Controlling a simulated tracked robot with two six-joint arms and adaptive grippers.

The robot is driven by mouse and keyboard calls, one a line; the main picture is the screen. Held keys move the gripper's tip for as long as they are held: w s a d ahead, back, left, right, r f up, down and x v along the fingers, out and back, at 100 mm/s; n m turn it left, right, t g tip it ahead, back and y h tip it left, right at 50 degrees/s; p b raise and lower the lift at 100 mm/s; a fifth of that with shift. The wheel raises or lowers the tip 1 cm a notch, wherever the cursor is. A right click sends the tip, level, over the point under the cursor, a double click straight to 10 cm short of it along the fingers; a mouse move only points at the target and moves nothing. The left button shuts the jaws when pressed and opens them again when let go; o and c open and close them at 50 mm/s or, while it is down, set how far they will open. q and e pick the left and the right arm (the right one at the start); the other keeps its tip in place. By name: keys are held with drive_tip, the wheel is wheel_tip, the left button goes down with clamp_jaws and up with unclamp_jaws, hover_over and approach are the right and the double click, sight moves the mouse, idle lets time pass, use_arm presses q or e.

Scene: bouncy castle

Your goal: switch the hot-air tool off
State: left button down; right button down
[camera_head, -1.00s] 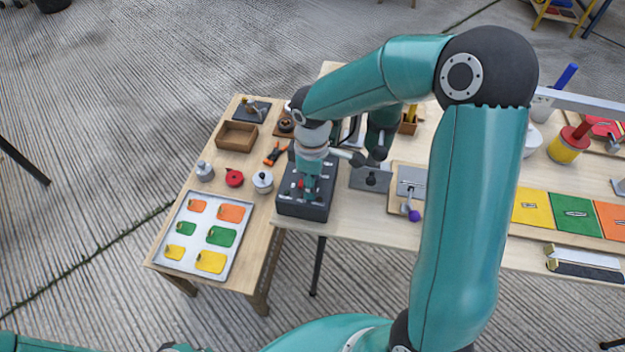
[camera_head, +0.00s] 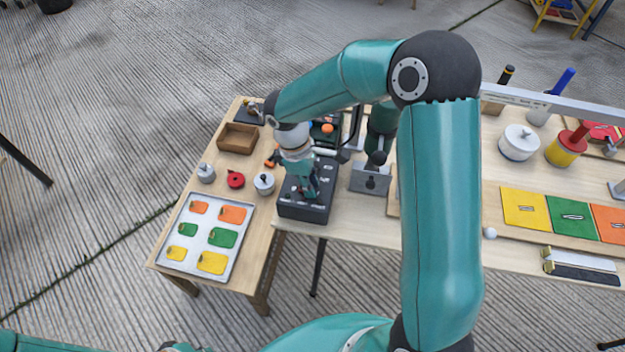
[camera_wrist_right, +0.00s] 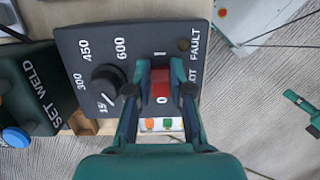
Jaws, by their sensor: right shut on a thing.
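The hot-air tool's control box (camera_head: 303,212) is a dark grey block at the front left of the long table in the head view. In the right wrist view the box (camera_wrist_right: 86,45) has a black dial (camera_wrist_right: 107,82) marked up to 600, and a red rocker switch (camera_wrist_right: 160,84) with I and 0 at its ends. My right gripper (camera_head: 312,188) is down at the box top. In the wrist view its fingers (camera_wrist_right: 160,95) stand on both sides of the red switch, shut on it. Which end of the switch is pressed I cannot tell.
A dark unit marked SET WELD (camera_wrist_right: 35,95) with a blue button stands beside the box. A metal tray (camera_head: 203,247) with coloured patches, a red pot (camera_head: 235,180) and a small lidded pot (camera_head: 264,183) are to the left.

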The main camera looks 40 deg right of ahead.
drive_tip(key=shift+w+a+r+g+h+p, duration=0.15)
drive_tip(key=shift+g+h+p, duration=0.1)
drive_tip(key=shift+g+h, duration=0.15)
drive_tip(key=shift+w+g+h+p, duration=0.1)
drive_tip(key=shift+g+h+p, duration=0.1)
drive_tip(key=shift+g+h, duration=0.15)
drive_tip(key=c, duration=1)
unclamp_jaws()
drive_tip(key=shift+c, duration=0.2)
drive_tip(key=v, duration=1.2)
